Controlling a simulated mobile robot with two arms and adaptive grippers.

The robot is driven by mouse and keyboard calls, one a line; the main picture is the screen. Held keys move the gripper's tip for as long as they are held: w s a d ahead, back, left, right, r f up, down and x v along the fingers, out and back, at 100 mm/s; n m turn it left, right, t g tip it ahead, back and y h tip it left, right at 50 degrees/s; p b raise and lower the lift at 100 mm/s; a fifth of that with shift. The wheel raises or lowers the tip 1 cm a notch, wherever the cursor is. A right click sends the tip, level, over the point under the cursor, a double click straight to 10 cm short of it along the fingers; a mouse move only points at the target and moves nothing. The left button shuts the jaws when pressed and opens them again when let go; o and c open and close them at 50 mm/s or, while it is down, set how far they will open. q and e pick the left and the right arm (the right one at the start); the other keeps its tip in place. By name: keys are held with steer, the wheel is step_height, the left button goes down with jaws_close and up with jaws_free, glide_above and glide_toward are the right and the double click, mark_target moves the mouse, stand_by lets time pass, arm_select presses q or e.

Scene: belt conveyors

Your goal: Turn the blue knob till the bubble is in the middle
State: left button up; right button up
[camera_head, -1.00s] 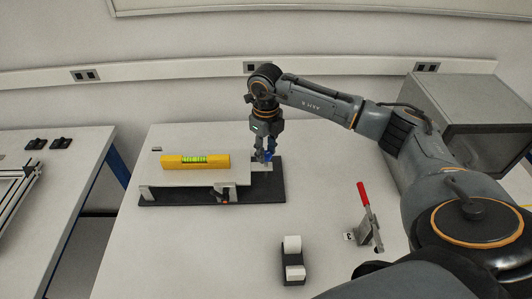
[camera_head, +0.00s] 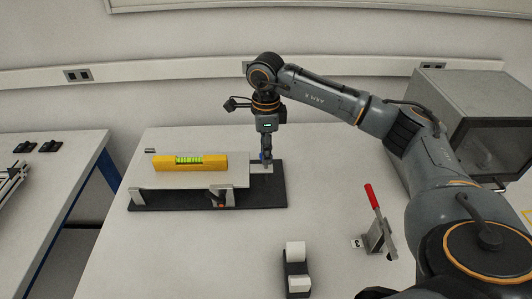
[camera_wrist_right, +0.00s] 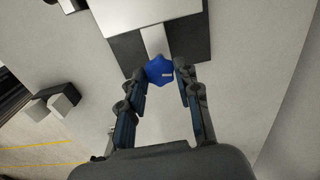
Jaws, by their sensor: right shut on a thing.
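The blue knob (camera_wrist_right: 160,70) sits between the fingertips of my right gripper (camera_wrist_right: 161,77) in the right wrist view. In the head view my right gripper (camera_head: 266,159) points straight down at the right end of the levelling plate (camera_head: 239,175) and mostly hides the knob. The gripper is shut on the knob. A yellow spirit level (camera_head: 165,164) with a green vial (camera_head: 189,160) lies on the plate. The bubble's place in the vial is too small to tell. My left gripper is not in view.
A black base (camera_head: 270,196) carries the plate, with an orange-tipped clamp (camera_head: 221,203) at its front. A grey box (camera_head: 470,120) stands at the right.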

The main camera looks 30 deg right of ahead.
steer(key=shift+n, duration=0.4)
steer(key=o, duration=1.1)
steer(key=shift+o, duration=0.2)
step_height(320, 180, up, 12)
